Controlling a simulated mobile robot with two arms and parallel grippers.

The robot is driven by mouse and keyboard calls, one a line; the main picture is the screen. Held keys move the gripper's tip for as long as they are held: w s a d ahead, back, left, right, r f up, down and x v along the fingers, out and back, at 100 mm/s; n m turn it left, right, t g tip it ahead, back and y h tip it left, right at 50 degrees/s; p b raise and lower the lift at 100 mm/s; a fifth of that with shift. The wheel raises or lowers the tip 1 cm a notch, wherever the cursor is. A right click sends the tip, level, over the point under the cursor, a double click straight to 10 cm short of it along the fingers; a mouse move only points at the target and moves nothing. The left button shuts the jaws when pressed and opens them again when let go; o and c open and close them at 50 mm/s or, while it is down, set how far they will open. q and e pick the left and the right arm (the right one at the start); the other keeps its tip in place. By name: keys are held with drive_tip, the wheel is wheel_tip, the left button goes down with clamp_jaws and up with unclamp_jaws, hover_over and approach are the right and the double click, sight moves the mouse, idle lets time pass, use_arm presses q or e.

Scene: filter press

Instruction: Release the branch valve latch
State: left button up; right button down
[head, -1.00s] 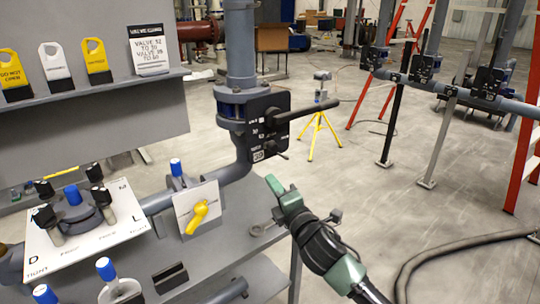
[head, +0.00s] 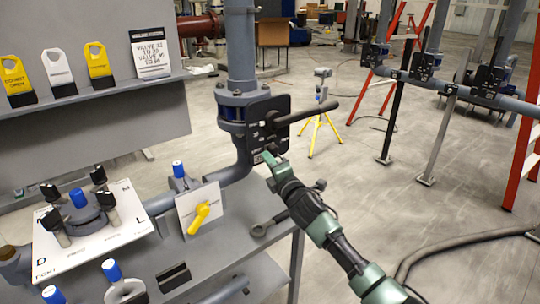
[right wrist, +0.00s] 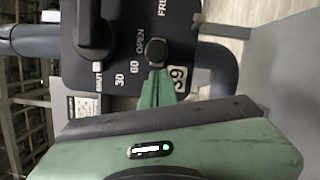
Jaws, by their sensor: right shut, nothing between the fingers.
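The branch valve is a vertical grey pipe (head: 240,60) with a black plate (head: 268,122) and a long black lever (head: 308,112) pointing right. In the right wrist view the plate (right wrist: 120,75) carries the words OPEN, SHUT and FREE, the numbers 30 and 60, and a 39 tag. A round black knob (right wrist: 156,50), seemingly the latch, sits low on the plate. My right gripper (head: 268,158) is shut and empty just below the plate. Its green fingertips (right wrist: 157,85) reach right up to the knob; whether they touch it I cannot tell. My left gripper is out of view.
A grey bench below holds a yellow handle (head: 200,213) on a white plate, a white board (head: 95,240) with black knobs, and a wrench-like tool (head: 268,226).

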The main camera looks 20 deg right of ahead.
sight(276, 153)
drive_tip(key=shift+w+d, duration=0.1)
drive_tip(key=shift+d, duration=0.1)
drive_tip(key=d, duration=0.1)
drive_tip(key=w+d, duration=0.1)
drive_tip(key=d, duration=0.1)
drive_tip(key=shift+w+d+r, duration=0.1)
drive_tip(key=shift+d, duration=0.05)
idle(0.5)
